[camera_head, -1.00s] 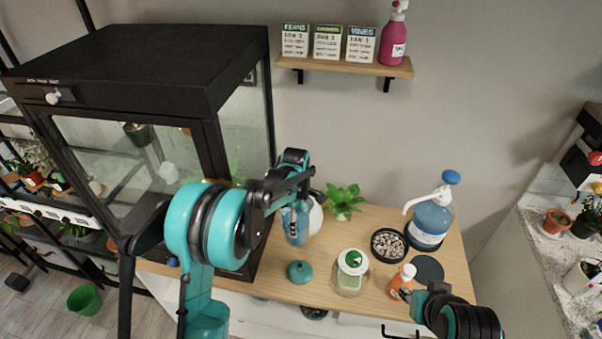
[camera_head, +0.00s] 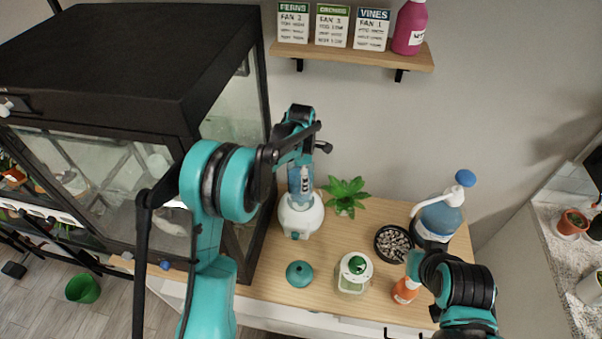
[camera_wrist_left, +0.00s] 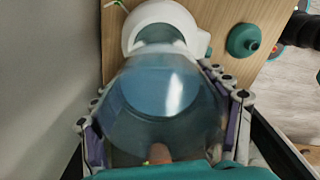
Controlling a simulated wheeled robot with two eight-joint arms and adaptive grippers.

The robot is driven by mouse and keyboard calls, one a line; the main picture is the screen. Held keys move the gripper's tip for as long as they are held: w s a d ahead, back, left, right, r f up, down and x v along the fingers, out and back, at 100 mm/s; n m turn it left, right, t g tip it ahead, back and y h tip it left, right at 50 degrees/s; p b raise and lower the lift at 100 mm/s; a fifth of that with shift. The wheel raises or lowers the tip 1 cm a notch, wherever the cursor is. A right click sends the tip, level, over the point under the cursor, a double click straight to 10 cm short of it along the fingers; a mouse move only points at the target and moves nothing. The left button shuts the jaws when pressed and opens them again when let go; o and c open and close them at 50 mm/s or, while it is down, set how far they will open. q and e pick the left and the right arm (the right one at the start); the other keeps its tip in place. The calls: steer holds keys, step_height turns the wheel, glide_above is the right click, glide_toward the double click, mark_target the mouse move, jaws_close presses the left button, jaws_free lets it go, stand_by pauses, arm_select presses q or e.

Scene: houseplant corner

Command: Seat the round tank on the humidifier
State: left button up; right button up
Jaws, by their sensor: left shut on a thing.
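My left gripper (camera_wrist_left: 165,122) is shut on the tank, with a finger on each side. The white humidifier (camera_head: 302,217) stands on the wooden table near the glass cabinet. In the head view the tank appears over the humidifier's top; in the wrist view the humidifier's round dark opening (camera_wrist_left: 157,34) shows just beyond the tank. I cannot tell whether they touch. My right gripper (camera_head: 413,268) is by the orange bottle; its fingers are unclear.
A teal domed cap (camera_head: 299,274), a jar with a green top (camera_head: 354,272) and the orange bottle (camera_head: 404,290) are along the table front. A fern (camera_head: 346,195), a pebble dish (camera_head: 393,243) and a blue pump bottle (camera_head: 439,217) stand behind. The glass cabinet (camera_head: 232,120) borders the left.

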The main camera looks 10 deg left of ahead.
arm_select(q)
steer(key=shift+s+f, duration=0.1)
steer(key=shift+f, duration=0.3)
steer(key=f, duration=0.1)
steer(key=f+b, duration=0.2)
steer(key=shift+w, duration=0.25)
steer(key=shift+f+b, duration=0.35)
steer(key=shift+f, duration=0.35)
steer(key=shift+s, duration=0.1)
stand_by(0.4)
steer(key=shift+f+b, duration=0.65)
steer(key=shift+b, duration=0.1)
steer(key=o, duration=1.5)
steer(key=shift+o, duration=0.2)
steer(key=shift+r, duration=0.1)
